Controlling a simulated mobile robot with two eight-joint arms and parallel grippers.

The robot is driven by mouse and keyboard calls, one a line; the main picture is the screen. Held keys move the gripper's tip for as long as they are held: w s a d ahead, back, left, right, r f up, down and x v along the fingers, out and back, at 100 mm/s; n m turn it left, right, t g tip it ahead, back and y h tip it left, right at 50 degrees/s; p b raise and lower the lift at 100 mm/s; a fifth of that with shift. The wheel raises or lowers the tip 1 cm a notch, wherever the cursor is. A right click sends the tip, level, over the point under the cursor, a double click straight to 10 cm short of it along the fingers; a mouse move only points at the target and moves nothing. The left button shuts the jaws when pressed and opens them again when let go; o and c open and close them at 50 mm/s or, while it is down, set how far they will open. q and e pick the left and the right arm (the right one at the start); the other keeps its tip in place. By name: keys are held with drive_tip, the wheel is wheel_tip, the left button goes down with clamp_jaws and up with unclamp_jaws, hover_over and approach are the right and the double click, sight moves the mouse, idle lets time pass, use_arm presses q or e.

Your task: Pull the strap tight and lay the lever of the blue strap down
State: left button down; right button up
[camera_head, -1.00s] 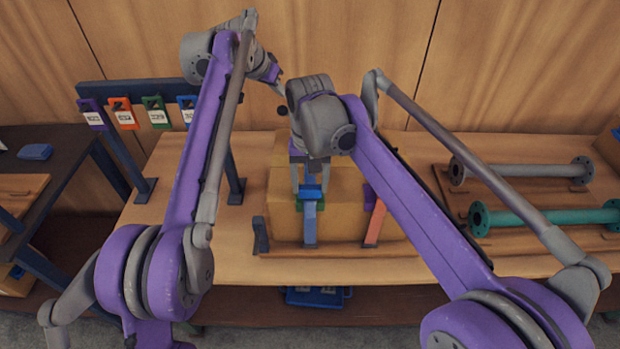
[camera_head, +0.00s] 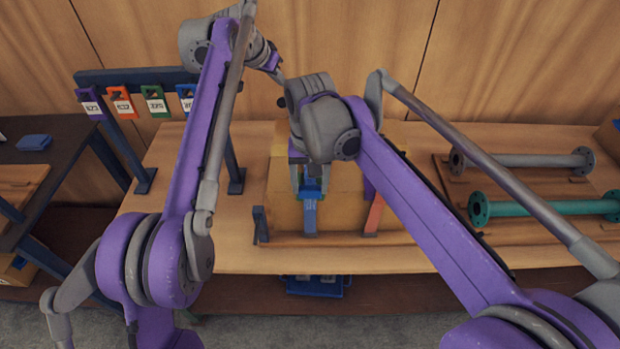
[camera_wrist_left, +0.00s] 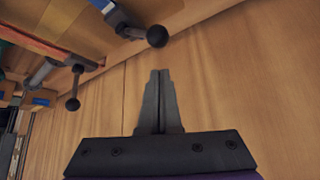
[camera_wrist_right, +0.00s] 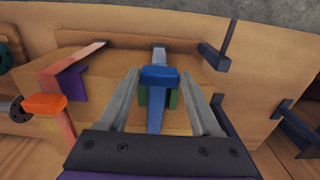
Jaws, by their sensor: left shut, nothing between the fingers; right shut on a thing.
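The blue strap (camera_head: 310,216) runs down the front of a cardboard box (camera_head: 342,205). Its blue buckle or handle piece (camera_wrist_right: 160,76) sits between the fingers of my right gripper (camera_wrist_right: 160,88), over a green pad (camera_wrist_right: 142,97). My right gripper (camera_head: 309,188) is shut on this blue piece at the box's upper front. My left gripper (camera_head: 279,75) is shut and empty, raised behind the box near the wall.
A rack with coloured tags (camera_head: 137,77) stands at left. Flanged pipes (camera_head: 525,160) (camera_head: 545,208) lie at right. The table front at left is clear.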

sight(279, 99)
drive_tip(key=shift+s, duration=0.35)
use_arm(q)
drive_tip(key=shift+f, duration=0.2)
drive_tip(key=shift+a+f, duration=0.2)
drive_tip(key=shift+f, duration=1.2)
drive_tip(key=shift+a+f, duration=0.15)
drive_tip(key=shift+f, duration=1.25)
drive_tip(key=shift+r, duration=3.05)
use_arm(e)
drive_tip(key=o, duration=0.9)
use_arm(q)
drive_tip(key=shift+s, duration=0.2)
use_arm(e)
drive_tip(key=o, duration=0.4)
drive_tip(key=shift+s, duration=0.1)
drive_tip(key=shift+o, duration=0.2)
use_arm(q)
drive_tip(key=shift+w, duration=0.1)
use_arm(e)
drive_tip(key=shift+r, duration=0.1)
